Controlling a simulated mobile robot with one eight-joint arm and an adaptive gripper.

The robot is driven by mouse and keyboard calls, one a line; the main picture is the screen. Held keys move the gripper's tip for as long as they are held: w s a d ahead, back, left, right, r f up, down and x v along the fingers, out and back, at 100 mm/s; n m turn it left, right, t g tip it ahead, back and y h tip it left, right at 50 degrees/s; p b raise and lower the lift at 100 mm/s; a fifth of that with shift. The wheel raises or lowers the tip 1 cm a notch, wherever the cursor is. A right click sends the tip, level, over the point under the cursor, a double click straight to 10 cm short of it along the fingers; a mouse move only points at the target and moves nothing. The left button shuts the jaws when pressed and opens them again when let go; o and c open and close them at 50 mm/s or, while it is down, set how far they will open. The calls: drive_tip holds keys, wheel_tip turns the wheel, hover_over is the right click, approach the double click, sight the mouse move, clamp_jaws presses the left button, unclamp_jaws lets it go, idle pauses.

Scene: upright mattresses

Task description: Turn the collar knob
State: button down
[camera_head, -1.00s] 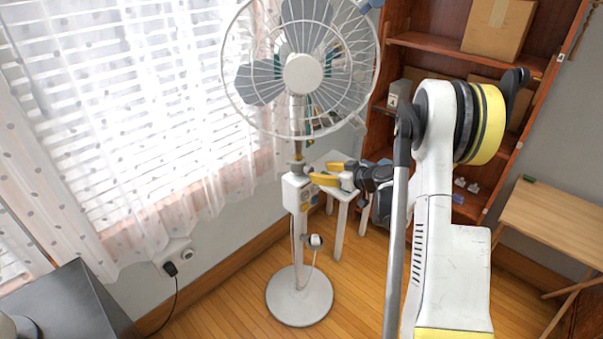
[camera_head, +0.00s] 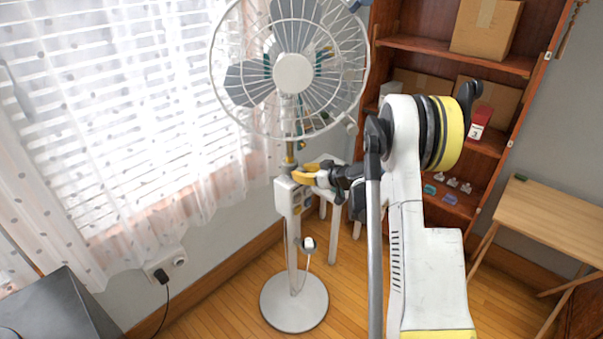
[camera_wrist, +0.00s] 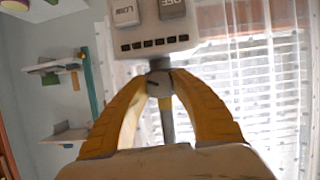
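The white standing fan has a caged head (camera_head: 292,72), a pole and a round base (camera_head: 294,302). Its control box (camera_head: 294,195) sits on the pole below the collar (camera_head: 289,164). In the wrist view the box (camera_wrist: 152,25) appears at the top, with LOW and OFF buttons upside down. The small grey collar knob (camera_wrist: 159,84) sits between my yellow fingertips, with the pole behind it. My gripper (camera_head: 303,173) reaches the collar from the right; in the wrist view its fingers (camera_wrist: 160,77) curve in and look closed on the knob. The fingertips partly hide the collar.
A curtained window (camera_head: 110,110) is behind the fan at left. A white stool (camera_head: 333,225) stands close behind my gripper. A wooden shelf (camera_head: 455,55) with boxes is behind my arm. A folding table (camera_head: 560,220) is at right, a dark cabinet (camera_head: 50,308) at lower left.

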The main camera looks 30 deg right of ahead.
idle(0.3)
drive_tip(key=shift+a+f+n+t+h+b, duration=0.15)
drive_tip(key=shift+n+t+h+b, duration=0.15)
drive_tip(key=shift+n+h+b, duration=0.7)
drive_tip(key=shift+n+t, duration=0.4)
drive_tip(key=shift+n, duration=0.6)
drive_tip(key=shift+b, duration=0.3)
drive_tip(key=c, duration=1.1)
unclamp_jaws()
drive_tip(key=shift+o, duration=0.2)
